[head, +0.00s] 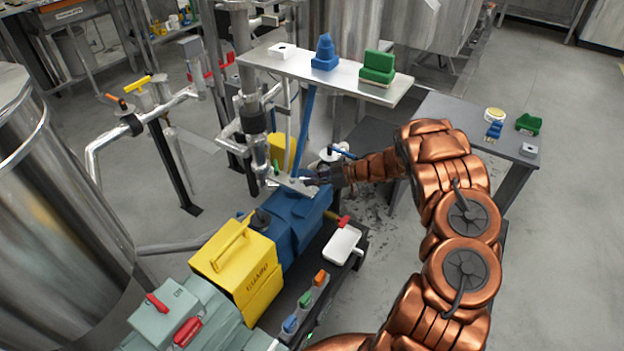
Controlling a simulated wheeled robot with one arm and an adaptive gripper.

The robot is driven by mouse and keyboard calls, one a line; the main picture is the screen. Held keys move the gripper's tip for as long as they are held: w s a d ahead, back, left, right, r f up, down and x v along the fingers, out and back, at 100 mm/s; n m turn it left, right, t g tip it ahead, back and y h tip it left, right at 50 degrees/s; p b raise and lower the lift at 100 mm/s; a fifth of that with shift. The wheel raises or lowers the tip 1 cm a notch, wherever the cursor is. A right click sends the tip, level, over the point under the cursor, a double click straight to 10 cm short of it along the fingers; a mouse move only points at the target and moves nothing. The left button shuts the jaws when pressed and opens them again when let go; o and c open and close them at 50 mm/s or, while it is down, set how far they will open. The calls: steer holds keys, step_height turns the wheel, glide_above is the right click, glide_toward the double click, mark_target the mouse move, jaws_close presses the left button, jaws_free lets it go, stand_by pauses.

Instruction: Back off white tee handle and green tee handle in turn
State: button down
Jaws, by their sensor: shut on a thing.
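My gripper (311,178) reaches in from the right to a small light metal plate (293,186) above the blue pump casing. It is shut on what looks like the white tee handle, which the fingers mostly hide. The green tee handle (276,166) stands upright at the left part of the same plate, a little left of my fingertips and apart from them.
A blue post (304,132) rises beside the plate to a raised shelf (333,75) holding white, blue and green blocks. A yellow guard (236,262) stands in front. A dark side table (460,118) is at right.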

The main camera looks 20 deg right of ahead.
steer(key=shift+f+n+g+y+b, duration=0.3)
steer(key=shift+n+g+y+b, duration=0.1)
steer(key=shift+n+g+b, duration=0.45)
steer(key=shift+r+n+g+b, duration=0.15)
steer(key=shift+n+g+b, duration=0.2)
steer(key=shift+g+b, duration=0.1)
steer(key=c, duration=1.2)
jaws_free()
steer(key=shift+r, duration=0.1)
steer(key=v, duration=1.2)
steer(key=shift+d+f, duration=0.15)
steer(key=shift+f, duration=0.15)
